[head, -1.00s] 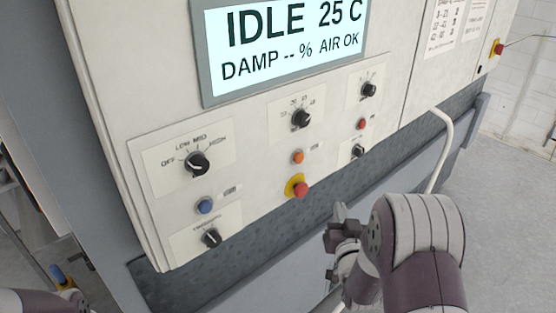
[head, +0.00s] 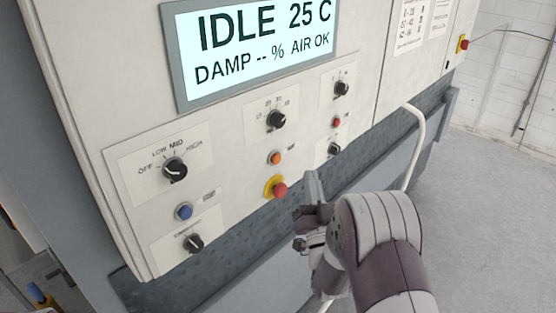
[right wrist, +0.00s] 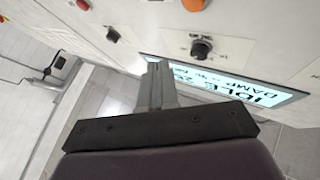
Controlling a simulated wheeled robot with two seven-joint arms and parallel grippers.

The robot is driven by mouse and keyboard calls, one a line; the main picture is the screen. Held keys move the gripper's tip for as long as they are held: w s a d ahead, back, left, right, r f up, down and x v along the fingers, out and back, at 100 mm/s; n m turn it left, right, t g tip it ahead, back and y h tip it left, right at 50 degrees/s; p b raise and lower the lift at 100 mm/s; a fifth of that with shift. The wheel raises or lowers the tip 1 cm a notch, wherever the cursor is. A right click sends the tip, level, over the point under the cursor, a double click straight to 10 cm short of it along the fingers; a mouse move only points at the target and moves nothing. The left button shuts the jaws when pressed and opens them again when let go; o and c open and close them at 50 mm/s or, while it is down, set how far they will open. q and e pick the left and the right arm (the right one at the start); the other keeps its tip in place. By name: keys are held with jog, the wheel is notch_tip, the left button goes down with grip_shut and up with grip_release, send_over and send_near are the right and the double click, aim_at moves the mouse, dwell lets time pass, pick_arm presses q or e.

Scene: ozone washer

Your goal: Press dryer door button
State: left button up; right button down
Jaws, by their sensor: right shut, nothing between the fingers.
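The dryer's control panel (head: 235,155) fills the left and middle of the head view, with its display (head: 262,45) reading IDLE 25 C. It carries a blue button (head: 184,211), an orange button (head: 275,157), a red button (head: 336,122) and a red mushroom button on a yellow base (head: 277,188). I cannot tell which is the door button. My right gripper (head: 312,178) is shut and empty, pointing up in front of the panel's lower edge, right of the mushroom button and apart from it. Its shut fingers (right wrist: 157,72) also show in the right wrist view. My left gripper is out of view.
Several black knobs (head: 174,170) stick out of the panel around the buttons. A pale curved pipe (head: 415,140) stands right of the panel. Another red button on yellow (head: 462,43) is at the far upper right. Open grey floor (head: 490,210) lies at the right.

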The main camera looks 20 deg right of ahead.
aim_at(276, 159)
jog(key=w+a+b, duration=0.1)
jog(key=w+a, duration=0.1)
jog(key=w, duration=0.4)
jog(key=shift+a, duration=0.25)
jog(key=shift+b, duration=0.3)
dwell(1.4)
jog(key=shift+w+a+b, duration=0.2)
jog(key=shift+w+b, duration=0.15)
jog(key=shift+b, duration=0.05)
jog(key=shift+w+a+b, duration=0.15)
jog(key=shift+w+b, duration=0.25)
jog(key=shift+w, duration=0.05)
dwell(0.7)
dwell(0.3)
jog(key=shift+s+d, duration=0.3)
jog(key=shift+s, duration=0.55)
